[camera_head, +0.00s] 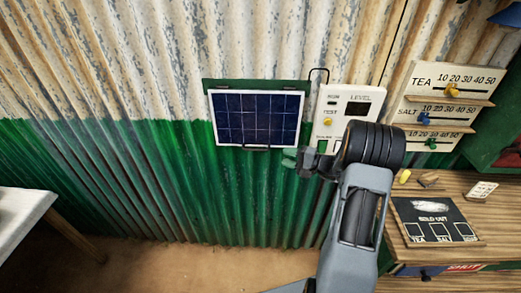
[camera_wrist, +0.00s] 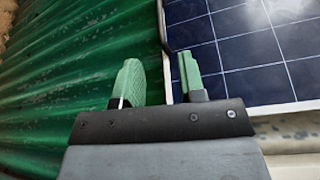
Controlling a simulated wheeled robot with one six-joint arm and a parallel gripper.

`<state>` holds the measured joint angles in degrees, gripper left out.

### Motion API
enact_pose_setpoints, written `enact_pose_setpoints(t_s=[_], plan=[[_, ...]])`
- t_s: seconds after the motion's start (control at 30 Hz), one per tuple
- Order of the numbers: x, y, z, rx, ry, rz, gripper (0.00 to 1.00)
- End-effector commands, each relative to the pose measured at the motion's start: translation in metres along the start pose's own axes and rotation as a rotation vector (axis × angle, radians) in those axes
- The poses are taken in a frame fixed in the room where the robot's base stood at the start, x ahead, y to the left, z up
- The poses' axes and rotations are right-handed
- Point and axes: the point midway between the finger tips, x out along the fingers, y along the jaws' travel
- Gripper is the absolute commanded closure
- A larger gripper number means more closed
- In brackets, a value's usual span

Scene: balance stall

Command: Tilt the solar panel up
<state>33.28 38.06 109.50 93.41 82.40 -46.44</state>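The solar panel (camera_head: 256,117) is dark blue with a white frame and sits on a green backing board (camera_head: 214,86) on the corrugated wall. A thin dark handle (camera_head: 256,149) shows at its lower edge. My gripper (camera_head: 293,161) is near the panel's lower right corner, partly hidden by my own wrist. In the wrist view my gripper (camera_wrist: 163,82) has its two green fingers apart. The panel (camera_wrist: 245,50) fills the upper right there, and a black bar (camera_wrist: 163,30) runs along its edge, beyond the finger gap. I see nothing clamped; whether the bar lies between the fingers I cannot tell.
A white control box (camera_head: 359,97) with a level display and a yellow knob hangs right of the panel. A price board (camera_head: 441,95) is further right. A wooden counter (camera_head: 480,215) holds a chalkboard (camera_head: 434,221). A white table (camera_head: 18,225) stands at left. The wall left of the panel is clear.

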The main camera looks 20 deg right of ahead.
Motion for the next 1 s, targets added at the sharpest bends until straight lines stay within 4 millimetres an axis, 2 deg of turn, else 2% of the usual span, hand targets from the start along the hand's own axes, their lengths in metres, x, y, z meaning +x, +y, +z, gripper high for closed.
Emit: enact_pose_setpoints(t_s=[0.2, 0.5, 0.7, 1.0], plan=[[0.045, -0.003, 0.002, 0.0, -0.007, 0.002, 0.63], [0.092, -0.001, 0.002, 0.001, -0.005, 0.003, 0.63], [0.107, -0.001, 0.001, 0.0, -0.003, 0.003, 0.63], [0.112, 0.0, 0.001, 0.0, -0.002, 0.003, 0.63]])
